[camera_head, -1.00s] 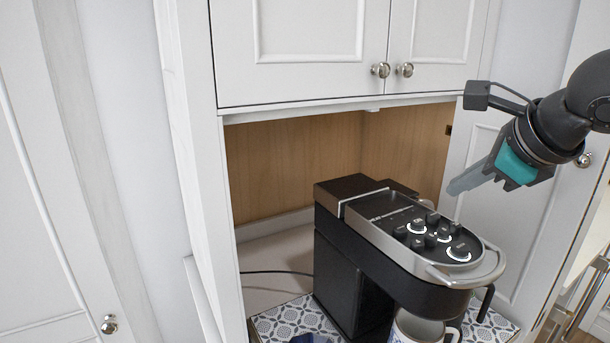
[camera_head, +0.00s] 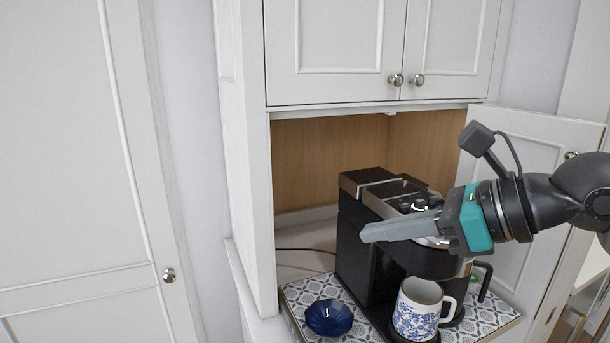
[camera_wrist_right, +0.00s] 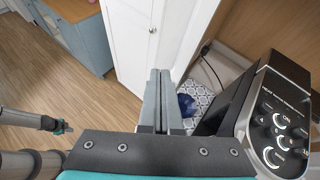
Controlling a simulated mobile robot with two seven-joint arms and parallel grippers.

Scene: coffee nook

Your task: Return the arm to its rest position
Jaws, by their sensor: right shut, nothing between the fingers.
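My right gripper (camera_head: 366,234) comes in from the right in the head view, in front of the coffee machine (camera_head: 358,250) and partly covering its top. Its fingers point left and are shut with nothing between them. In the right wrist view the closed fingers (camera_wrist_right: 158,75) point away from the camera, with the machine (camera_wrist_right: 250,100) at the right. An arm with a teal part, which looks like my left gripper (camera_wrist_right: 62,127), shows small at the left edge of the wrist view. Its fingers are too small to judge.
A white mug with blue flowers (camera_head: 414,308) stands under the machine's front. A dark blue bowl (camera_head: 329,317) sits on the patterned tray (camera_head: 292,294), left of the mug. White cabinet doors (camera_head: 335,50) hang above. An open door (camera_head: 535,160) stands behind my right arm.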

